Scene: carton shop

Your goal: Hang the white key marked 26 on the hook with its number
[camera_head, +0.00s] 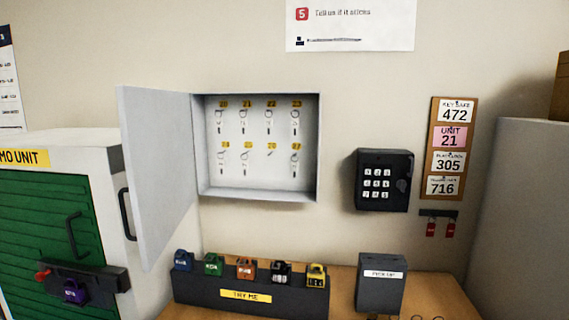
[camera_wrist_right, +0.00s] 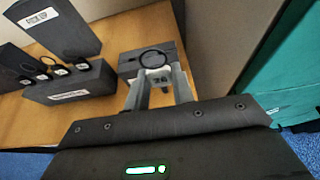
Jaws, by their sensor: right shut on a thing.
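My right gripper (camera_wrist_right: 158,82) is in the right wrist view, its two grey fingers shut on a small white key tag (camera_wrist_right: 157,74). A dark ring shows just beyond the fingertips; the number on the tag is too small to read surely. The open key cabinet (camera_head: 318,150) hangs on the wall in the head view, its door swung out to the left. Yellow number labels mark two rows of hooks. The hook under label 26 (camera_head: 271,146) looks bare, while the other hooks carry white keys. My left gripper is in neither view.
Below the cabinet, a dark stand (camera_head: 200,293) holds several coloured padlocks. A PICK UP box (camera_head: 382,290) stands right of it. A black keypad safe (camera_head: 383,180) is on the wall.

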